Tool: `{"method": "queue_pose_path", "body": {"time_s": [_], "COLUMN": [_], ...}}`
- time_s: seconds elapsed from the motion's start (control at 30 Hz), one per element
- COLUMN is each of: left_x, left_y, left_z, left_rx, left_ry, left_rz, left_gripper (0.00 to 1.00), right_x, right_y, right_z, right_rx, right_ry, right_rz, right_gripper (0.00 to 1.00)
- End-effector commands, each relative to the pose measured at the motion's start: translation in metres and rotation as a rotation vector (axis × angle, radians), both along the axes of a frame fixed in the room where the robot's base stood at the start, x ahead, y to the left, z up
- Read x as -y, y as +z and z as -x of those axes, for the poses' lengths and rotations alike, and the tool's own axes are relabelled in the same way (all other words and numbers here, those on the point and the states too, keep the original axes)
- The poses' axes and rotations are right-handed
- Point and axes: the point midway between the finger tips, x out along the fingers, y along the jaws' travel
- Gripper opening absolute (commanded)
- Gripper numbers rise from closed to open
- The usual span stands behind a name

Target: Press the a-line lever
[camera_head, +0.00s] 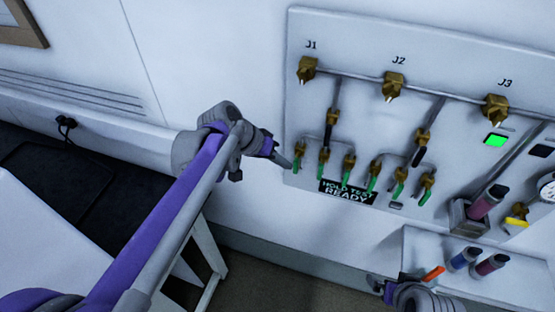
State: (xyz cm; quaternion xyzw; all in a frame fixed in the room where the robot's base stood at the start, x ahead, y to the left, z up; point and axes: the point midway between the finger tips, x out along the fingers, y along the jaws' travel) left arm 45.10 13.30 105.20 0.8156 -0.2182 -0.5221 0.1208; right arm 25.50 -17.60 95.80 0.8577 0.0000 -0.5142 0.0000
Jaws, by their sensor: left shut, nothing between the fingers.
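Several small brass valves with green lever handles sit in a row low on a white wall panel. I cannot read which one is the a-line. My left gripper (287,161) is shut and empty. Its tip is at the panel's lower left edge, beside the leftmost green lever (297,162); I cannot tell whether they touch. Further levers stand to the right, such as the second green lever (321,170). A black sign (346,192) under them reads "HOLD TEST READY". My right gripper (388,287) is at the bottom edge, partly cut off; its jaws are unclear.
Brass fittings J1 (306,70), J2 (393,86) and J3 (496,108) sit above on a pipe. A green-lit indicator (495,140) is at right. A white shelf (425,247) holds dark cylinders (462,259). A white table (60,250) stands at left.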

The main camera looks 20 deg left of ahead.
Motion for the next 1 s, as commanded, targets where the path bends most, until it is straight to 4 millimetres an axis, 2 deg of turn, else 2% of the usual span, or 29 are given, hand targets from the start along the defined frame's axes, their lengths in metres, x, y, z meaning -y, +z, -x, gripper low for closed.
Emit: {"method": "queue_pose_path", "body": {"time_s": [1.0], "left_x": [0.001], "left_y": [-0.006], "left_z": [0.000], "left_rx": [-0.006], "left_ry": [0.000], "left_rz": [0.140], "left_gripper": [0.00], "right_x": [0.000], "right_y": [-0.015], "right_z": [0.006], "right_rx": [-0.011], "right_ry": [0.000], "right_rz": [0.000], "right_gripper": [1.00]}}
